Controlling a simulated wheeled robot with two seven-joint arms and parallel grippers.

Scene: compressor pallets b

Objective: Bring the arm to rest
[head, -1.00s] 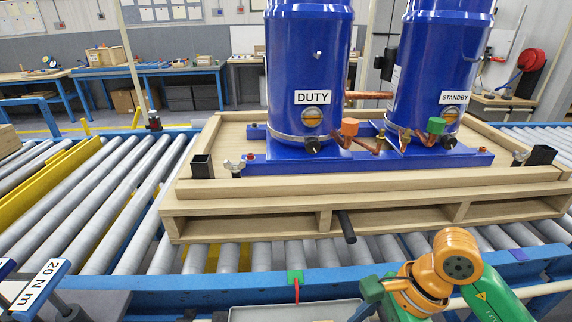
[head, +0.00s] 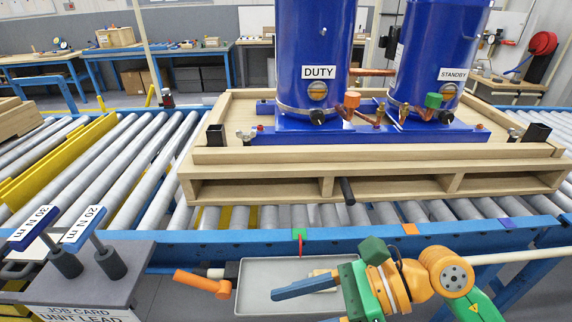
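My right arm comes in from the bottom right, orange and green. Its gripper (head: 303,302) is over the front of a grey tray (head: 262,272), in front of the conveyor. One blue finger points left; only a sliver of the other shows at the bottom edge. The fingers look apart, with nothing seen between them. My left gripper is not in view.
A wooden pallet (head: 262,187) with two blue compressors, DUTY (head: 316,45) and STANDBY (head: 437,50), sits on the roller conveyor (head: 112,178). A stand with 30 N m and 20 N m tools (head: 90,221) is at lower left. An orange-handled item (head: 200,282) is left of the tray.

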